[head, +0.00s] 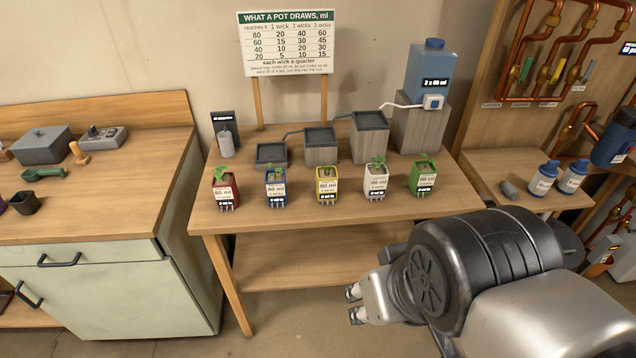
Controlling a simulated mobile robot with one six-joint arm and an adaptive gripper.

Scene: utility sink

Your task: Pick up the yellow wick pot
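The yellow wick pot (327,187) stands upright on the wooden table, in the middle of a row of small pots. It has a white label reading 80 ml and a seedling in its soil. My gripper (354,306) is in front of the table and lower in the picture than the pot, well apart from it. Its two fingertips show a gap between them and nothing is held. Much of the gripper is hidden behind my arm's wrist.
Red (226,190) and blue (276,190) pots stand left of it, white (376,184) and green (423,179) right. Behind are grey-topped stepped blocks (320,146) and a blue tank (431,75). A sign (287,45) stands at the back. The table's front strip is clear.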

